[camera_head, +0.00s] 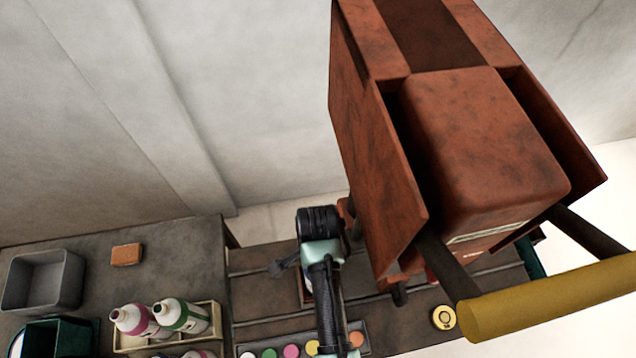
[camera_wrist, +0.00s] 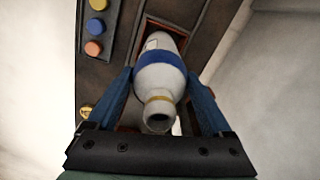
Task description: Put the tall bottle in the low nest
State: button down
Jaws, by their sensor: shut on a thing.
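The tall bottle (camera_wrist: 158,80), pale grey with a blue band and a yellow ring at its neck, is between the blue fingers of my gripper (camera_wrist: 160,76). The gripper is shut on it. Its open mouth faces the wrist camera, and its far end reaches toward a red-brown framed recess (camera_wrist: 150,21), which looks like the nest. I cannot tell whether the bottle's base is inside it. In the head view, a brown edge of this recess (camera_head: 303,290) shows beside my arm; the arm hides the bottle and fingers there.
A large rust-red housing with a yellow bar (camera_head: 550,298) overhangs the bench at right. A strip of coloured discs (camera_head: 291,351) lies at the front. At left are a grey bin (camera_head: 44,282), an orange block (camera_head: 126,254), a green bin (camera_head: 62,338) and a cream tray (camera_head: 168,341) holding bottles.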

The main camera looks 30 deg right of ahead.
jog(key=shift+f, duration=0.1)
grip_release()
notch_tip(320, 180, up, 12)
jog(key=shift+r+p, duration=0.15)
jog(key=shift+p, duration=0.15)
dwell(0.3)
